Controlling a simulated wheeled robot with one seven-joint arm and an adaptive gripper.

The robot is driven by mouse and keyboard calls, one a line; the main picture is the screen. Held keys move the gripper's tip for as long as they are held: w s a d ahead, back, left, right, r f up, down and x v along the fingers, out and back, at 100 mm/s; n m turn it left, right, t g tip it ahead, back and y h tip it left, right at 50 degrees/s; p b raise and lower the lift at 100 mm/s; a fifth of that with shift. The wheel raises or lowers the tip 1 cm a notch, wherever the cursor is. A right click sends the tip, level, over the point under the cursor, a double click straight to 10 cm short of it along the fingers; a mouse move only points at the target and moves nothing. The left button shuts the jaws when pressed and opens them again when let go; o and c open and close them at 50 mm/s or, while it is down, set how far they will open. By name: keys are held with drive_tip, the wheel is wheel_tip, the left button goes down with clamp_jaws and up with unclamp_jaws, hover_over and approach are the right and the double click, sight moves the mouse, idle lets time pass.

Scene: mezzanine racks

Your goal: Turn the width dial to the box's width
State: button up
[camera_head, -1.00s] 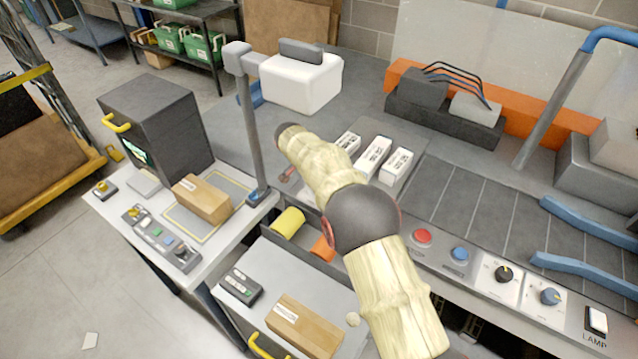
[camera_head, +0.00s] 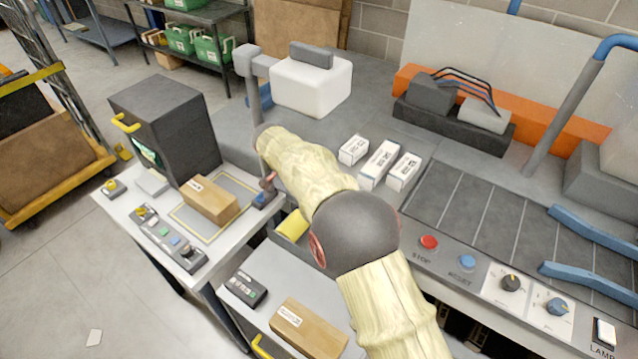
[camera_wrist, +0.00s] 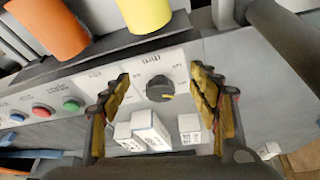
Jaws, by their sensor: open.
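In the wrist view a dark round dial (camera_wrist: 160,88) with a yellow pointer mark sits on a light panel. Its printed label is too small to read. My gripper (camera_wrist: 162,80) is open, with one finger at each side of the dial in the picture; I see no contact. This dial is hidden behind my arm in the head view. Two other dials, one black (camera_head: 510,283) and one blue-grey (camera_head: 557,306), show at the right of the front panel. A cardboard box (camera_head: 210,203) lies on the left bench; another cardboard box (camera_head: 308,329) lies on the nearer table.
Green, red (camera_wrist: 42,110) and blue buttons line the panel beside the dial. White cartons (camera_head: 380,163) stand on the bench behind it. A yellow roll (camera_wrist: 145,12) and an orange roll (camera_wrist: 50,28) lie near the panel's front. A grey post (camera_head: 262,120) stands near my arm.

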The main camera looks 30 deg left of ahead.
drive_tip(key=shift+s+a, duration=0.3)
drive_tip(key=shift+s, duration=0.6)
drive_tip(key=shift+s+a, duration=0.3)
drive_tip(key=shift+s, duration=0.55)
drive_tip(key=shift+s+a, duration=0.3)
drive_tip(key=shift+s, duration=0.6)
